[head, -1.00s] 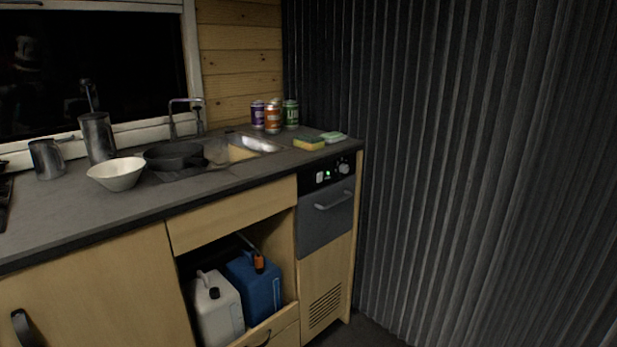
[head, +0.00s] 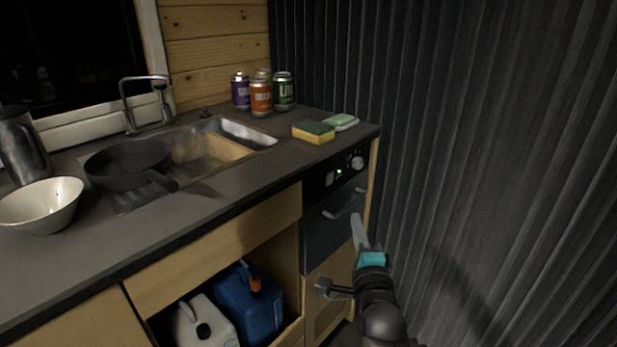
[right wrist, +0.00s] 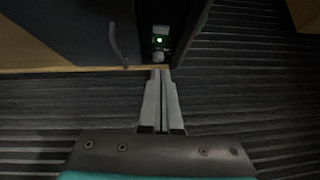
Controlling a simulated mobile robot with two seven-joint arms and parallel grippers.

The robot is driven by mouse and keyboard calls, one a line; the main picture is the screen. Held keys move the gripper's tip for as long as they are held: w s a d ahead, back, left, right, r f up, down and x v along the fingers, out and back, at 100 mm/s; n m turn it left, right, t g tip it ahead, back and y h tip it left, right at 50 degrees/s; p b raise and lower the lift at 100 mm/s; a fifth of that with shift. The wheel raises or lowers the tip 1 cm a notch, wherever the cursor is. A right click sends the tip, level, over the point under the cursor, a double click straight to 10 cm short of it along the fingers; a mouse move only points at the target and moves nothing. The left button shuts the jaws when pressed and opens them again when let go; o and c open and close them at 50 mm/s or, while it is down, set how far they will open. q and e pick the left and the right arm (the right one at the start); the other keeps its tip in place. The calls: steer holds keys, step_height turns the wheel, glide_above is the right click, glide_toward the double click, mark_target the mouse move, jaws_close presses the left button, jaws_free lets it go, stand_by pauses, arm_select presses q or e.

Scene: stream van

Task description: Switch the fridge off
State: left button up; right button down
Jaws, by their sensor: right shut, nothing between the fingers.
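The fridge (head: 325,240) has a dark front with a bar handle (head: 345,203), under the counter's right end. Its black control strip carries a pale rocker switch (head: 331,177), a lit green light (head: 339,172) and a round knob (head: 357,162). In the right wrist view the strip shows sideways, with the pale switch (right wrist: 160,29), the green light (right wrist: 159,40) and the knob (right wrist: 157,56). My right gripper (head: 357,220) is shut and empty, in front of the fridge, below the strip and apart from the switch. Its fingertips also show in the right wrist view (right wrist: 160,74). My left gripper is out of view.
A sponge (head: 314,132), a green soap-like bar (head: 341,122) and several cans (head: 261,97) stand on the counter above. A grey corrugated wall (head: 480,150) closes the right side. Jugs (head: 248,305) sit in the open cupboard.

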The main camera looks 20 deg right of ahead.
steer(key=b, duration=0.5)
glide_toward(333, 175)
steer(key=d+x, duration=0.1)
steer(key=x, duration=0.4)
arm_select(q)
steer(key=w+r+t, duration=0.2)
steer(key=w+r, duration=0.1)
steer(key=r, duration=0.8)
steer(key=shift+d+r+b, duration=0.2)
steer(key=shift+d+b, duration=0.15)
steer(key=shift+b, duration=0.05)
arm_select(e)
steer(key=shift+w+a+f, duration=0.15)
steer(key=shift+w+a, duration=0.1)
steer(key=shift+w, duration=0.15)
